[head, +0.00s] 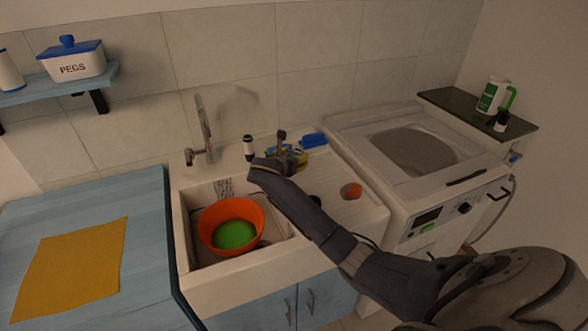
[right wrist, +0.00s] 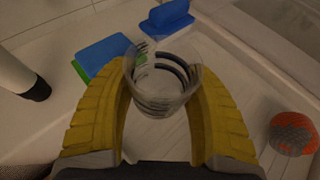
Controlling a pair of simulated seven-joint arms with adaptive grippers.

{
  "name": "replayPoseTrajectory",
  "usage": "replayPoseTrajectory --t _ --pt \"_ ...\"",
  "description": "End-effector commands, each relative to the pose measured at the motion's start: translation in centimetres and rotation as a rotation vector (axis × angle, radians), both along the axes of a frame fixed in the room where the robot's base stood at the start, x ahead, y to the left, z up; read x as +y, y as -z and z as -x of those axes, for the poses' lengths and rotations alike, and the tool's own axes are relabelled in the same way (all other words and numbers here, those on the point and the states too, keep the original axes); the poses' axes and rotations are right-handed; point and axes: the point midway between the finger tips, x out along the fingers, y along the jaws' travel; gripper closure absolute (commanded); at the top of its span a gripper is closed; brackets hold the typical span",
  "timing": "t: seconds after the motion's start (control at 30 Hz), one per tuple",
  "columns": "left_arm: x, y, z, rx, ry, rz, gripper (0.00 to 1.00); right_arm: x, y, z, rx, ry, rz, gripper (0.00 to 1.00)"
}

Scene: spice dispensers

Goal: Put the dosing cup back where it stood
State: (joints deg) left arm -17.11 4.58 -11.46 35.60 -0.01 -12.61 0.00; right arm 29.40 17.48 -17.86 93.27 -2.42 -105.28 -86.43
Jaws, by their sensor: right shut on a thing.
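The dosing cup (right wrist: 162,78) is a small clear cup with dark ring markings, seen from above in the right wrist view. The yellow fingers of my right gripper (right wrist: 163,95) are shut on it from both sides. Below it is the ribbed white drainboard; I cannot tell whether the cup touches it. In the head view my right gripper (head: 290,156) is over the back of the drainboard, right of the tap, and the cup is not clearly visible there. My left gripper is not in view.
A blue item (head: 313,140) lies behind the gripper; a white bottle with black ends (head: 249,148) stands left. An orange-grey ball (head: 351,190) lies on the drainboard. The sink holds an orange bowl (head: 231,209). A detergent jug (head: 492,96) stands on the dark shelf (head: 455,100).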

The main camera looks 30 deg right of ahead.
Motion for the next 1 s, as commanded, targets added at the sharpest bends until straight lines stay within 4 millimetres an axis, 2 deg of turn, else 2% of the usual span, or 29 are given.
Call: replayPoseTrajectory --t 0.27,0.6,1.0 --pt "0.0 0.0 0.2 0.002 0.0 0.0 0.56 0.0 1.1 0.0 0.0 0.001 0.002 0.82" --pt "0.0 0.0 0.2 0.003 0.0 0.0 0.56 0.0 4.7 0.0 0.002 0.0 0.001 0.82" --pt "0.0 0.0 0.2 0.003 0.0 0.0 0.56 0.0 5.1 0.0 -0.001 0.0 0.001 0.82"
